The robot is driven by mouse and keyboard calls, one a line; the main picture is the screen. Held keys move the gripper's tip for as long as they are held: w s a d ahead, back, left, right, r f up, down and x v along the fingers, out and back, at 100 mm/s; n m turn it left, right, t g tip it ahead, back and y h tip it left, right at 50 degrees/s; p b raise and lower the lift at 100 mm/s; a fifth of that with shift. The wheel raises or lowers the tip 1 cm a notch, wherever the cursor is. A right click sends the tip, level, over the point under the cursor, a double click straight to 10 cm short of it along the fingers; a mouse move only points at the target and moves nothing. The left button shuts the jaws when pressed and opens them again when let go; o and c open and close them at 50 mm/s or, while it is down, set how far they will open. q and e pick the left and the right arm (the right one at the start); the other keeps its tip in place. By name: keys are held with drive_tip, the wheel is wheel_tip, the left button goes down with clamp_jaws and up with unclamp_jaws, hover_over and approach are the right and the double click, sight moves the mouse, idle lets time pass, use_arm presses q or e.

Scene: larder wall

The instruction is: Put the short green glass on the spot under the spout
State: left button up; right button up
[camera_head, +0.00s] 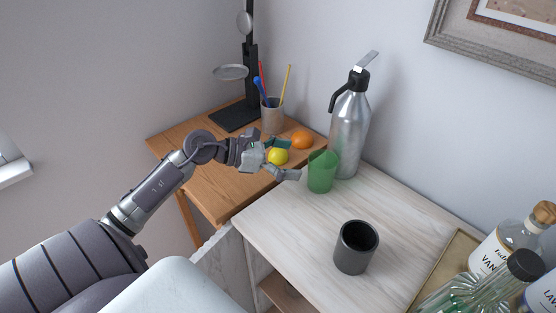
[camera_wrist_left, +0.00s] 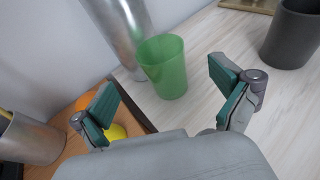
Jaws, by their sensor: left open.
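The short green glass (camera_head: 322,172) stands upright on the pale wooden cabinet top, close in front of the silver siphon bottle (camera_head: 349,130). The siphon's spout (camera_head: 337,101) points to the left in the head view, above the glass's left side. My left gripper (camera_head: 291,160) is open and empty, just left of the glass in the head view. In the left wrist view the green glass (camera_wrist_left: 164,67) stands ahead of the spread fingers (camera_wrist_left: 168,103), apart from them. No marked spot shows clearly. My right gripper is not in view.
A dark grey cup (camera_head: 355,248) stands nearer on the pale top (camera_head: 290,225). A lemon (camera_head: 277,156), an orange (camera_head: 302,140) and a pen cup (camera_head: 272,117) are on the brown desk. Bottles (camera_head: 495,245) on a tray stand at right.

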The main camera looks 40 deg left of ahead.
use_arm(q)
drive_tip(key=v, duration=0.3)
drive_tip(key=shift+s+a+r, duration=0.2)
drive_tip(key=shift+s, duration=0.1)
drive_tip(key=shift+f, duration=0.1)
idle(0.3)
